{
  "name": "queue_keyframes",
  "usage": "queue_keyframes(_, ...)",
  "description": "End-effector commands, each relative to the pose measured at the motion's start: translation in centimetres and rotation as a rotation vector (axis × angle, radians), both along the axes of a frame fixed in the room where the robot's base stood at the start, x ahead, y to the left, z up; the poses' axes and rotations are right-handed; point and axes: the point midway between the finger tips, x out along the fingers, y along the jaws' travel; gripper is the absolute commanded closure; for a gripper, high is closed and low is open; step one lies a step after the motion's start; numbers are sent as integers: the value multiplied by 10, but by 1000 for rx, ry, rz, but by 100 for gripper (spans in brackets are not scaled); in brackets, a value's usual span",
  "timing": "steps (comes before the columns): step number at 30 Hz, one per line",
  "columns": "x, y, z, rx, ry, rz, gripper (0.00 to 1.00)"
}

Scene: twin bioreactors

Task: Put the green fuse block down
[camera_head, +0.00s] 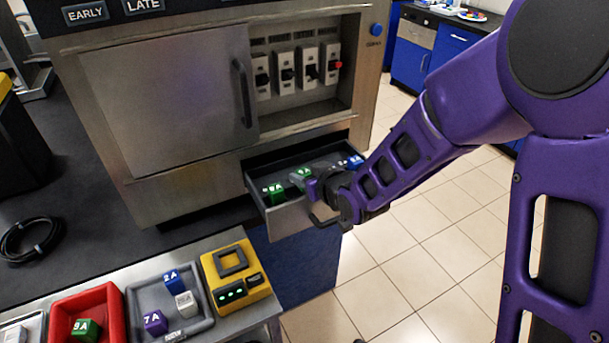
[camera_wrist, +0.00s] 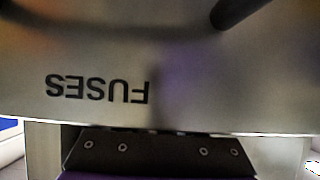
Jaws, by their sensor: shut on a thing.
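An open drawer (camera_head: 290,218) below the machine holds fuse blocks. My gripper (camera_head: 313,183) is at its front side and shut on a green fuse block (camera_head: 301,175), low over or in the drawer. Whether the block touches the drawer floor I cannot tell. Another green block (camera_head: 274,192) lies to its left, and a blue block (camera_head: 354,162) lies at the drawer's right. The wrist view shows the drawer front (camera_wrist: 190,85) close up, with an upside-down FUSES label and part of a dark handle (camera_wrist: 243,8). The held block is hidden there.
A cabinet door (camera_head: 165,95) and a row of switches (camera_head: 297,70) are above the drawer. On the bench are a red tray (camera_head: 58,302) with a green block, a grey tray (camera_head: 134,296) with several blocks, and a yellow device (camera_head: 215,265).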

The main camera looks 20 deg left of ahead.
Motion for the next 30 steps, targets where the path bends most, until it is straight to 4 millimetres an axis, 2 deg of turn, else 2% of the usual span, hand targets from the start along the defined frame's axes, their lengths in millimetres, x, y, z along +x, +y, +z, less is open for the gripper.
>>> queue_keyframes(13, 0, -1, -10, -3, 2, 0, 100)
queue_keyframes(14, 0, -1, -11, -4, 3, 0, 60)
queue_keyframes(18, -1, -1, -12, -6, 6, 0, 34)
queue_keyframes(30, -3, -2, -15, -11, 12, 2, 33)
